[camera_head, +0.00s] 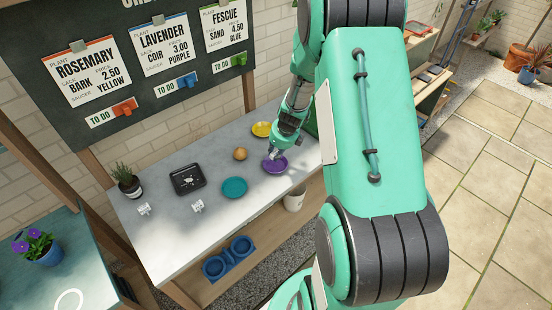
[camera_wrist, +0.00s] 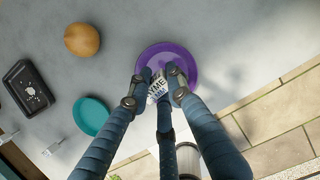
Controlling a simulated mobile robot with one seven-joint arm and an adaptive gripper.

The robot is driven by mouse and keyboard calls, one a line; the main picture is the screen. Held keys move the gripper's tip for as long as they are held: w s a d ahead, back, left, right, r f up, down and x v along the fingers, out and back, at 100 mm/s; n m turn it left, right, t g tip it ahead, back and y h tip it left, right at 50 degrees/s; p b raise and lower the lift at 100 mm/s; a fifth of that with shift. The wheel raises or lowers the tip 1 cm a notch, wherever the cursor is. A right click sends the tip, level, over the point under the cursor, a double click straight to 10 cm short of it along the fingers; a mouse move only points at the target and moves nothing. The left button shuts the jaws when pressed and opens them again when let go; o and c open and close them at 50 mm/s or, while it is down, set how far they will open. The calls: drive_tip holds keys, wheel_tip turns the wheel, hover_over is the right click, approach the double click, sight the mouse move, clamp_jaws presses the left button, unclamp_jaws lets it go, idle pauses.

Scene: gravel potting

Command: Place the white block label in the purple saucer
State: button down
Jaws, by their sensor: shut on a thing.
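The purple saucer (camera_head: 281,167) lies on the grey bench, and it also shows in the wrist view (camera_wrist: 185,56). My gripper (camera_wrist: 158,84) is shut on the white block label (camera_wrist: 157,90), which has dark lettering. The label is over the saucer's near part in the wrist view, between the fingertips; I cannot tell whether it touches the saucer. In the head view, my gripper (camera_head: 275,153) is at the purple saucer, and the label there is too small to make out.
A teal saucer (camera_head: 234,187), a yellow saucer (camera_head: 261,129), a brown ball-like object (camera_head: 240,154) and a black tray (camera_head: 188,179) are on the bench. Two white labels (camera_head: 144,209) (camera_head: 197,206) stand near its front edge. A potted plant (camera_head: 128,182) stands at the left end.

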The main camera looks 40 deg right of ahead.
drive_tip(key=shift+f+b, duration=0.5)
drive_tip(key=shift+f, duration=0.8)
drive_tip(key=shift+f, duration=0.2)
drive_tip(key=c, duration=1.4)
unclamp_jaws()
drive_tip(key=shift+c, duration=0.2)
drive_tip(key=shift+r, duration=0.15)
drive_tip(key=p+v, duration=0.4)
drive_tip(key=v, duration=0.8)
drive_tip(key=shift+r, duration=0.1)
